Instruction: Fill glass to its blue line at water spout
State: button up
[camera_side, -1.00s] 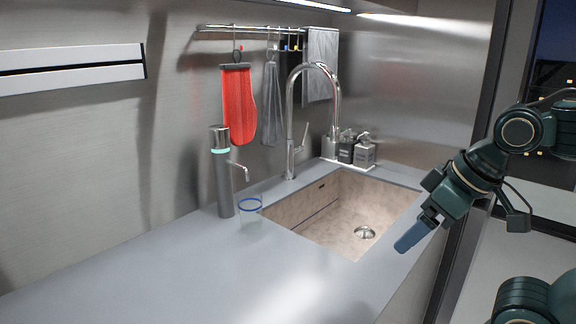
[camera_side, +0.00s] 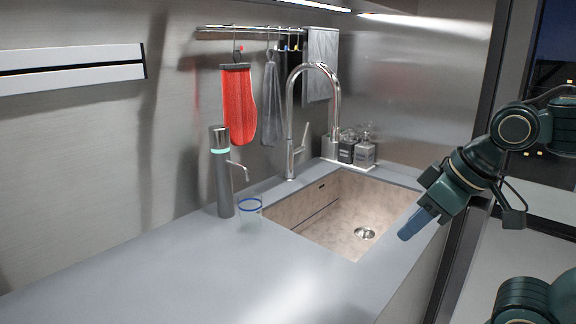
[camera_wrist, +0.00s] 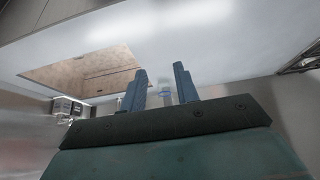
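The clear glass (camera_side: 249,215) stands upright on the counter with a blue line around its upper part. The grey water dispenser (camera_side: 224,180) stands just left of it, and its thin spout (camera_side: 241,167) reaches out above the glass. No stream of water shows, and I cannot tell the level inside. My gripper (camera_side: 405,234) is in the air right of the sink, well away from the glass. In the wrist view its two blue fingers (camera_wrist: 160,72) are apart. A small clear shape, apparently the glass (camera_wrist: 166,97), shows far beyond the gap between them.
The sink (camera_side: 330,212) lies between my gripper and the glass, with a tall curved faucet (camera_side: 289,115) behind it. Bottles (camera_side: 363,152) stand at its back corner. A red mitt (camera_side: 238,105) and cloths hang on the wall. The front counter (camera_side: 220,275) is clear.

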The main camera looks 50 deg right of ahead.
jog(key=shift+w+r, duration=0.3)
jog(key=shift+w, duration=0.3)
jog(key=shift+w+r, duration=0.3)
jog(key=shift+w, duration=0.25)
grip_shut()
jog(key=w+d+r+t, duration=0.1)
jog(key=w+r+t, duration=0.2)
jog(key=w, duration=1.1)
jog(key=w+d+r+t, duration=0.2)
jog(key=w+r+t, duration=0.1)
jog(key=w, duration=1.1)
jog(key=w+d+r+t, duration=0.2)
jog(key=w+r+t, duration=0.2)
jog(key=w, duration=1.1)
jog(key=shift+r, duration=0.4)
